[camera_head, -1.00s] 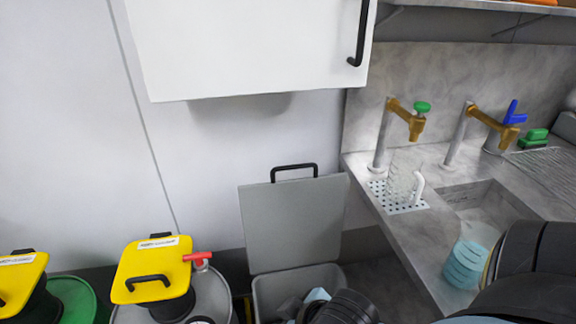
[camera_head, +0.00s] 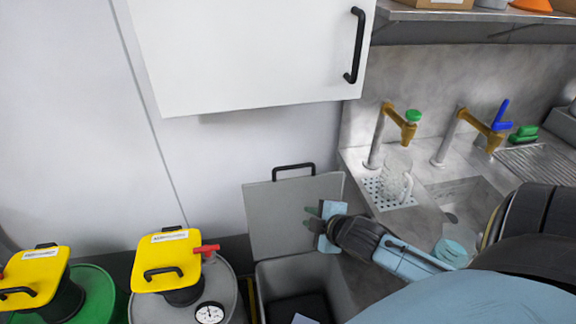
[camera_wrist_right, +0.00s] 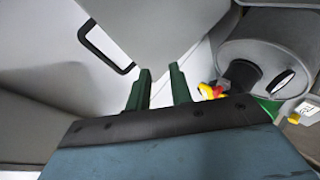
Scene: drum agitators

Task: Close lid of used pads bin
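The bin (camera_head: 266,292) is a grey box on the floor below the counter. Its grey lid (camera_head: 275,220) stands open, upright at the back, with a black handle (camera_head: 293,170) on its top edge. In the right wrist view the lid (camera_wrist_right: 155,25) and its handle (camera_wrist_right: 106,46) are close in front. My right gripper (camera_head: 309,217) is in front of the lid's right half, below the handle. Its two dark green fingers (camera_wrist_right: 160,72) are apart with nothing between them. I cannot tell whether they touch the lid. My left gripper is not in view.
Drums with yellow lids (camera_head: 168,262) stand left of the bin, the nearer one with a red tap (camera_head: 207,249). A counter with a sink (camera_head: 470,205) and taps is on the right. A white cabinet (camera_head: 240,55) hangs above.

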